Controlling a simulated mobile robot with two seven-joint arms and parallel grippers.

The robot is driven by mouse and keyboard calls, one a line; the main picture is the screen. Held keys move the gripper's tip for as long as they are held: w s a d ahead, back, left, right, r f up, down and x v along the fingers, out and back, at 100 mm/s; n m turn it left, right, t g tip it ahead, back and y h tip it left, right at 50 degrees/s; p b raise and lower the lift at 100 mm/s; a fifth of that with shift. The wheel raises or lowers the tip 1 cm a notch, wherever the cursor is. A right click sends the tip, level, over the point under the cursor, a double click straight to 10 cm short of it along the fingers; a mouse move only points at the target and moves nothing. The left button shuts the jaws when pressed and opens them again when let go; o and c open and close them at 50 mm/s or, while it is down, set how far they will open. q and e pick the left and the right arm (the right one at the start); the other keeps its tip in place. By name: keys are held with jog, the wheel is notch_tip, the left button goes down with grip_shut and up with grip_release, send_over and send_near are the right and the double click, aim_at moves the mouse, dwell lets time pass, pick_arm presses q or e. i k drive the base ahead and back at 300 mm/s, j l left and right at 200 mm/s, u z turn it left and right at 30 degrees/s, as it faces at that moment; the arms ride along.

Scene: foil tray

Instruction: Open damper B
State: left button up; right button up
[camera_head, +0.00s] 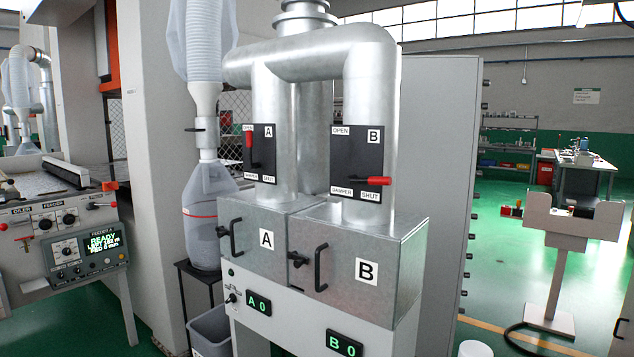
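Damper B's black plate (342,176) is on the right-hand silver pipe, with OPEN at its upper left and SHUT at its lower right. Its red-handled lever (376,181) lies horizontal and points right, just above the SHUT label. Damper A's plate (263,170) is on the left-hand pipe. Its red lever (249,140) stands upright near its OPEN label. Neither of my grippers shows in the head view, and nothing touches either lever.
Below the pipes are metal boxes A (266,238) and B (367,271) with black handles, and displays reading A 0 (258,304) and B 0 (344,343). A feeder machine (75,245) stands at left. A grey bin (209,331) is on the floor.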

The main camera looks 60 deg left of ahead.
aim_at(376, 180)
jog(key=u, duration=1.5)
jog(key=i+l+z, duration=0.1)
jog(key=z, duration=0.2)
